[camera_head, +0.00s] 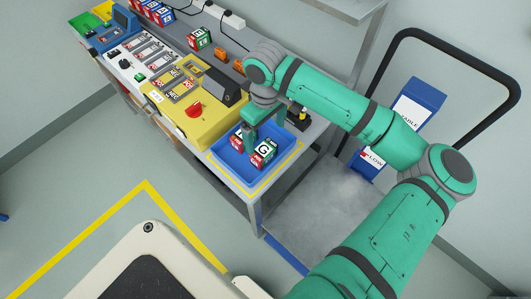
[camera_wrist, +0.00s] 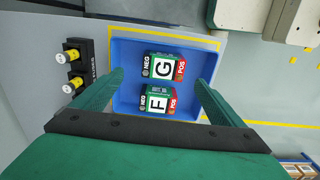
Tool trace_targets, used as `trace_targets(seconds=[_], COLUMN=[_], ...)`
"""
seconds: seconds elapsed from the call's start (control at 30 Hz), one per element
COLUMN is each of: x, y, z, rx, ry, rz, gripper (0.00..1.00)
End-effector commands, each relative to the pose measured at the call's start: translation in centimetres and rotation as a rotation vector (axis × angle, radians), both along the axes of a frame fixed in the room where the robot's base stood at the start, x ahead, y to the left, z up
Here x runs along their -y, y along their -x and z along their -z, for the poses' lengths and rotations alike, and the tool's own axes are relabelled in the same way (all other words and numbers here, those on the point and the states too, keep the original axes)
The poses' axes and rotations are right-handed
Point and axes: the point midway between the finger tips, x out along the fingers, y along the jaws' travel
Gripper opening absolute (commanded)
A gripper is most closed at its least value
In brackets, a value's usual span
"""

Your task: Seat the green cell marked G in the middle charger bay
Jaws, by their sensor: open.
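The green cell marked G (camera_head: 263,154) lies in a blue tray (camera_head: 290,155) at the near end of the bench. In the wrist view the G cell (camera_wrist: 163,67) has a black NEG end at left and a red POS end at right. A similar F cell (camera_wrist: 157,103) lies just below it. My gripper (camera_wrist: 160,84) is open and empty, its fingers to either side of the cells. In the head view my gripper (camera_head: 250,136) reaches down over the tray and partly hides the cells. A white unit with several bays (camera_head: 147,51) stands on the bench; bay details are small.
A yellow unit (camera_head: 212,116) with a red button stands between the tray and the white unit. Another green cell (camera_head: 199,39) and blue cells (camera_head: 165,14) stand along the back.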

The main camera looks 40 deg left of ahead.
Motion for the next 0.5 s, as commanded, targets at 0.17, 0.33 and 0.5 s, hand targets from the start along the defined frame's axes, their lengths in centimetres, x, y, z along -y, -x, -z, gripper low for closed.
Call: trace_targets(seconds=[0.17, 0.33, 0.5], x=[-0.1, 0.1, 0.2], y=[0.2, 0.0, 0.1], z=[2.8, 4.3, 5.5], rx=[-0.003, -0.002, -0.002], ry=[0.000, -0.001, -0.002], rz=[-0.004, 0.001, 0.004], gripper=[0.92, 0.92, 0.92])
